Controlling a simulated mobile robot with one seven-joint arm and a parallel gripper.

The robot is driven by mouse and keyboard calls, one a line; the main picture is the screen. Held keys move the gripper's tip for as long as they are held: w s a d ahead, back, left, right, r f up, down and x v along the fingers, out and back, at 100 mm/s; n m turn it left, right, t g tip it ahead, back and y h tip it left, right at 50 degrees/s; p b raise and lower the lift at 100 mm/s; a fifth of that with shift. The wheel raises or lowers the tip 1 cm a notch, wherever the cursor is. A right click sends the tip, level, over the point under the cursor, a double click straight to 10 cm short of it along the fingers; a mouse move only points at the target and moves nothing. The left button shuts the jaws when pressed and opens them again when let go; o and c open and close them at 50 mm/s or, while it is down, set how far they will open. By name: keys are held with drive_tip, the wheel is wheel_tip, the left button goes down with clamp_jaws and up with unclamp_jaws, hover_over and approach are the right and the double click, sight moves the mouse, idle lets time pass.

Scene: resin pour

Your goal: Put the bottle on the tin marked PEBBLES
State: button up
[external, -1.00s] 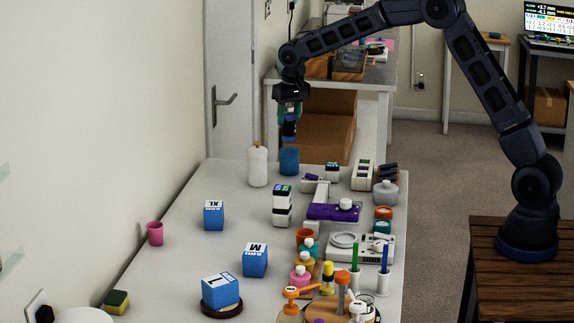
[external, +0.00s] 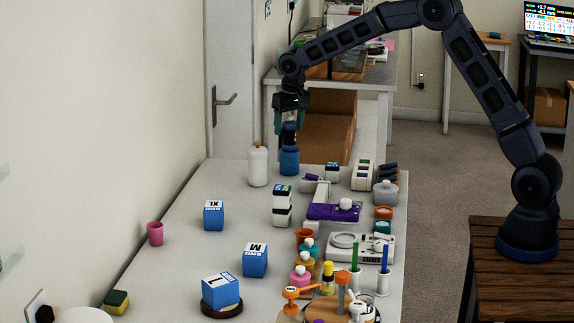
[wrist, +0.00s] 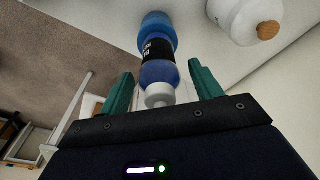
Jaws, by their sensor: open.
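The bottle is dark blue with a black label (wrist: 158,50) and a white cap. In the external view the bottle (external: 289,135) stands upright and appears to rest on top of a blue tin (external: 289,162) at the far end of the bench. The tin (wrist: 155,20) also shows beyond the bottle in the wrist view. No marking on this tin is readable. My gripper (wrist: 161,85) is open, pointing down, with its green fingers on either side of the bottle's upper part.
A white canister (external: 258,167) with a cork-coloured knob stands just left of the tin. A small black-and-white stack (external: 282,206), a purple-and-white device (external: 333,211) and blue boxes (external: 213,215) stand nearer. The bench left of the stack has free room.

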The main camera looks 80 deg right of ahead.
sight(292, 122)
wheel_tip(292, 122, up, 12)
drive_tip(key=s+a, duration=0.1)
drive_tip(key=s+a+r+n+t, duration=0.1)
drive_tip(key=s+a+r, duration=0.3)
drive_tip(key=s+a, duration=0.3)
drive_tip(key=s+a+r+n, duration=0.2)
drive_tip(key=s+a+r, duration=0.2)
drive_tip(key=s+a, duration=0.3)
drive_tip(key=s+a+r+n+t, duration=0.1)
drive_tip(key=s+a+r, duration=0.3)
drive_tip(key=s+a, duration=0.35)
drive_tip(key=s+a+f+n, duration=0.1)
drive_tip(key=s+a+f, duration=0.1)
drive_tip(key=s, duration=0.7)
drive_tip(key=s+a+f+n+t, duration=0.1)
drive_tip(key=s+a, duration=0.4)
drive_tip(key=s, duration=0.5)
drive_tip(key=s+a+f+n+y, duration=0.1)
drive_tip(key=s+a+f+n, duration=0.2)
drive_tip(key=s, duration=0.6)
drive_tip(key=shift+s+a+f, duration=0.15)
drive_tip(key=shift+s+f, duration=0.25)
drive_tip(key=shift+f, duration=0.05)
drive_tip(key=shift+o, duration=0.3)
